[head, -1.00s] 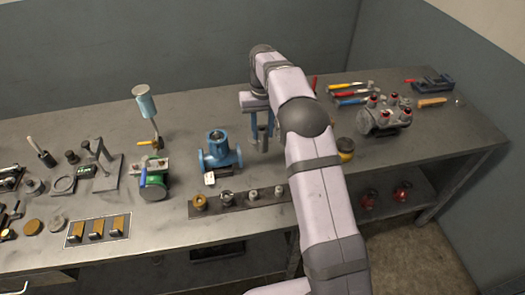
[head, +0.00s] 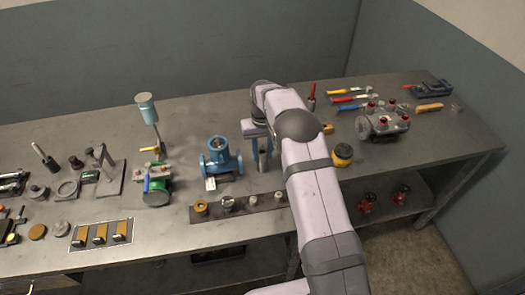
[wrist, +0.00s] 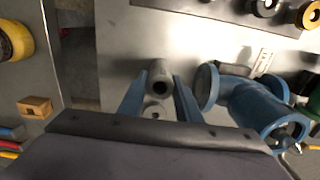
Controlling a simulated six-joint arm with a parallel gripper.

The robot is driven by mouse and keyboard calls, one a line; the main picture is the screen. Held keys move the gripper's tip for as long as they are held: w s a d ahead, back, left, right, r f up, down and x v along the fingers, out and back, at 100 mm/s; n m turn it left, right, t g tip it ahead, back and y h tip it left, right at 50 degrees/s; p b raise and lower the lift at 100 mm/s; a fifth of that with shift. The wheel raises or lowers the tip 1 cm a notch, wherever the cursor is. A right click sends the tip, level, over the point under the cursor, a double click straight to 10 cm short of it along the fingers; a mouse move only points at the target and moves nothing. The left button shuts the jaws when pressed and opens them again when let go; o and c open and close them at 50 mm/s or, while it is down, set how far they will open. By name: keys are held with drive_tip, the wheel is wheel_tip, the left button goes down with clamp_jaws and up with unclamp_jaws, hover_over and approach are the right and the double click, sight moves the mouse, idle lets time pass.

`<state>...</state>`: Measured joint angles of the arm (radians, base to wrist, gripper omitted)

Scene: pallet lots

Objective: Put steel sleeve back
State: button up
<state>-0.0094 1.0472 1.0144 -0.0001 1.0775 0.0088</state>
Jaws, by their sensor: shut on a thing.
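My gripper (wrist: 159,98) has two blue fingers shut on a grey, hollow steel sleeve (wrist: 160,76). In the wrist view the sleeve is between the fingers with its open end showing. In the head view my gripper (head: 262,152) is over the middle of the bench, right of a blue flanged valve (head: 220,158) and behind a dark strip (head: 240,208) that carries several small round fittings. My arm hides part of the strip's right end. Whether the sleeve touches the bench is hard to tell.
The blue valve also stands close to my right finger in the wrist view (wrist: 255,100). A yellow and black round part (head: 342,155) and a grey manifold with red caps (head: 383,125) stand to the right. A green pump (head: 157,190) stands left. Bare bench lies behind the valve.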

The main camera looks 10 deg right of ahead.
drive_tip(key=shift+f, duration=0.15)
drive_tip(key=o, duration=1.2)
drive_tip(key=shift+c, duration=0.2)
wheel_tip(320, 180, up, 12)
drive_tip(key=b, duration=0.2)
drive_tip(key=shift+r+b, duration=0.2)
drive_tip(key=shift+b, duration=0.2)
drive_tip(key=shift+s, duration=0.1)
